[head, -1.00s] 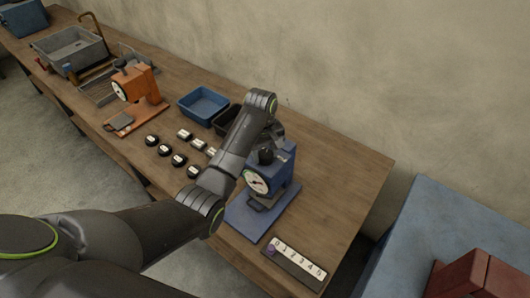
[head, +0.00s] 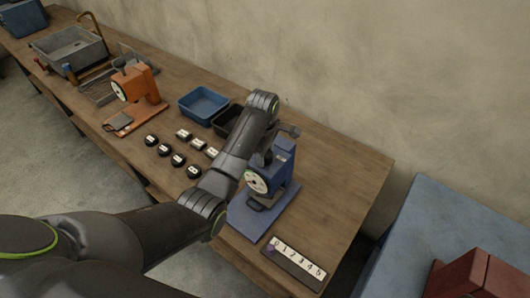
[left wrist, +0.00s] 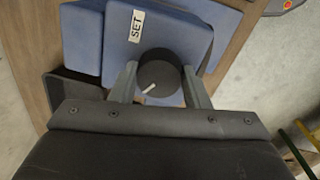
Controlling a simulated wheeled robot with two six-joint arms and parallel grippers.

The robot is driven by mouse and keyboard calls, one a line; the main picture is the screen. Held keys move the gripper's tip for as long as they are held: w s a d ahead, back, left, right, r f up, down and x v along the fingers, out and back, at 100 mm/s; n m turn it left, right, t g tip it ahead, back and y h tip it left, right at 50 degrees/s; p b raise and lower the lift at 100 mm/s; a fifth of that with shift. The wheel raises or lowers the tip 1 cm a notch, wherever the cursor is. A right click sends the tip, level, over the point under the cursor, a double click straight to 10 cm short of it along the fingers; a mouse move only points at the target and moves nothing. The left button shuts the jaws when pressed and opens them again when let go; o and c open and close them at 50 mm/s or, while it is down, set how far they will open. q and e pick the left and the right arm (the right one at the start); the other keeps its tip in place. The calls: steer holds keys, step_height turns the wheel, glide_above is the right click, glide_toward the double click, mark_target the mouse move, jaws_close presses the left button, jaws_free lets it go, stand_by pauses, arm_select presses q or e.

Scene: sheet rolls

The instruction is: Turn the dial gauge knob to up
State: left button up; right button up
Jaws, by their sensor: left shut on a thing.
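The blue dial gauge (head: 284,172) stands on its blue base on the bench, with a round white dial (head: 257,182) on its front. The mark points down and left there, away from the label. My left gripper (left wrist: 160,80) is shut on the knob, one finger on each side. In the head view my wrist largely hides the grip. My right gripper is not in view.
A strip numbered 0 to 5 (head: 294,261) lies near the bench's front right. Black and white rolls (head: 178,159), a blue bin (head: 203,103) and an orange gauge (head: 139,90) stand to the left. A blue surface with a red block (head: 482,274) is at right.

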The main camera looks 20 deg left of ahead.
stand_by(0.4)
arm_select(q)
steer(key=o, duration=1)
steer(key=shift+c, duration=0.2)
